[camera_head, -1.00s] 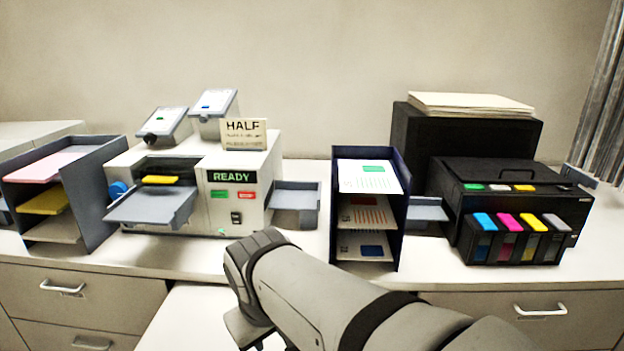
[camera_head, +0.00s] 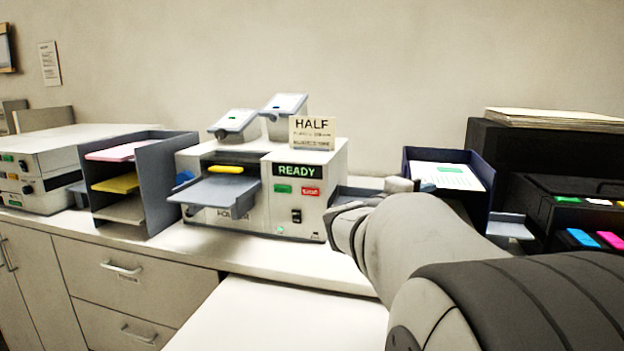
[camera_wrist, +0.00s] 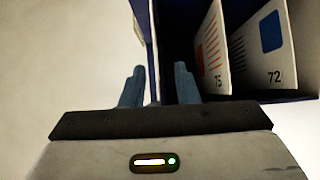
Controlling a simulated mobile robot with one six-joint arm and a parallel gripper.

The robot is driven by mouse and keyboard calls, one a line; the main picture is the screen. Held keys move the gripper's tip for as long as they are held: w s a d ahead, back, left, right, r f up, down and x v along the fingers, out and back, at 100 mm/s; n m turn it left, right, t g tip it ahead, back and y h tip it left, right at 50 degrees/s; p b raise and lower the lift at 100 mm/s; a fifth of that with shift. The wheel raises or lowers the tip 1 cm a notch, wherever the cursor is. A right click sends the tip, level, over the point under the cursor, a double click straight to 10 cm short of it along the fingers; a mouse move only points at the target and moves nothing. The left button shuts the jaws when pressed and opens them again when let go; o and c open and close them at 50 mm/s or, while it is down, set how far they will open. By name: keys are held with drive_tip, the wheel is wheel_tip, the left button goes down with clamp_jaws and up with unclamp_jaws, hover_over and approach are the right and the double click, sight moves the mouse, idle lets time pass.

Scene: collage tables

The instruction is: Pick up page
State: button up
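The white page with a green block (camera_head: 447,175) lies on the top shelf of the navy paper rack (camera_head: 490,165) in the head view. My gripper (camera_head: 411,186) is at the rack's front left, partly hidden by my arm. In the wrist view my gripper (camera_wrist: 159,85) has its two blue-grey fingers apart, with a thin edge of the top shelf or page between them. I cannot tell whether either finger touches it. Two lower pages, marked 75 (camera_wrist: 211,50) and 72 (camera_wrist: 262,50), show in the rack on the right.
The machine reading READY (camera_head: 297,170) stands left of the rack, with a HALF sign (camera_head: 312,131) on top. A grey rack with coloured sheets (camera_head: 160,180) is further left. The black printer (camera_head: 570,190) is close on the right.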

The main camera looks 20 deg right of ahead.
sight(443, 186)
drive_tip(key=x, duration=0.2)
drive_tip(key=p+x, duration=0.1)
drive_tip(key=x, duration=0.2)
drive_tip(key=p+x, duration=0.1)
drive_tip(key=x, duration=0.2)
drive_tip(key=shift+w+a+r, duration=0.1)
drive_tip(key=shift+w+r, duration=0.2)
drive_tip(key=shift+r, duration=0.05)
clamp_jaws()
